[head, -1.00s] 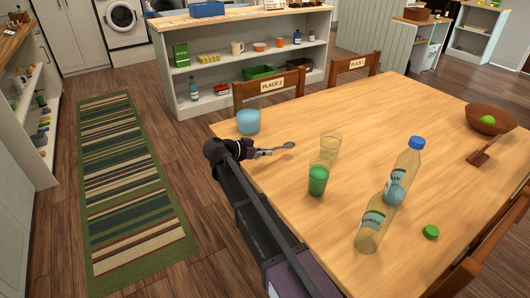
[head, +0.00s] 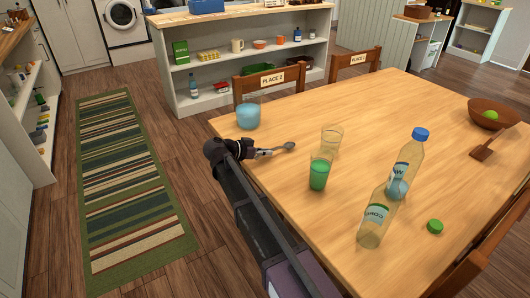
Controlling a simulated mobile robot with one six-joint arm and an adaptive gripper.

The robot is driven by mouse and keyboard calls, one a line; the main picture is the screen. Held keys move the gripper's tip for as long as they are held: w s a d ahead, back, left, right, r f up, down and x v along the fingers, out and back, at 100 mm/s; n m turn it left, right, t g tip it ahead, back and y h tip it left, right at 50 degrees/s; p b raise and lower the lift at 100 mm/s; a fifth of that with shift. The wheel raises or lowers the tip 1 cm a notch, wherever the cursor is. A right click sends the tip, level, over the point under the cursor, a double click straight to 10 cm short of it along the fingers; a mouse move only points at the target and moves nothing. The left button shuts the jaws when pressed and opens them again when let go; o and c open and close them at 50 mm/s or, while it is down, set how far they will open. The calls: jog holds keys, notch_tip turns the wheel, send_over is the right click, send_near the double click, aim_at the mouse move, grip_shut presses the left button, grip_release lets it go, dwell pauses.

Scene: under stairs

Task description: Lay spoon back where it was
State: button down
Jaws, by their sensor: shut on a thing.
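A metal spoon (head: 289,146) is at the left part of the wooden table (head: 430,121), its bowl end pointing right. My gripper (head: 263,152) is shut on the spoon's handle end, low over the table's left edge. I cannot tell whether the spoon touches the tabletop. The fingers hide part of the handle.
A blue cup (head: 248,116) stands behind my gripper. A clear glass (head: 331,138) and a green-filled glass (head: 319,175) stand to the right. Chairs border the table.

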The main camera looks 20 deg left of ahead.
jog(key=shift+f+b, duration=0.6)
jog(key=c, duration=0.6)
grip_release()
jog(key=shift+r, duration=0.15)
notch_tip(320, 180, up, 9)
jog(key=p, duration=0.9)
jog(key=shift+f, duration=0.2)
jog(key=s+a+r+g+y+p, duration=0.2)
jog(key=s+r+p, duration=0.3)
jog(key=p, duration=0.4)
jog(key=s+a+r+m+g+y+p, duration=0.1)
jog(key=s+r+g+y+p, duration=0.4)
jog(key=p, duration=0.5)
jog(key=s+a+r+m+g+y+p, duration=0.1)
jog(key=s+a+r+g+y+p, duration=0.3)
jog(key=r+p, duration=0.3)
jog(key=shift+s+r+p, duration=0.2)
jog(key=shift+s+p, duration=0.65)
jog(key=shift+p, duration=0.4)
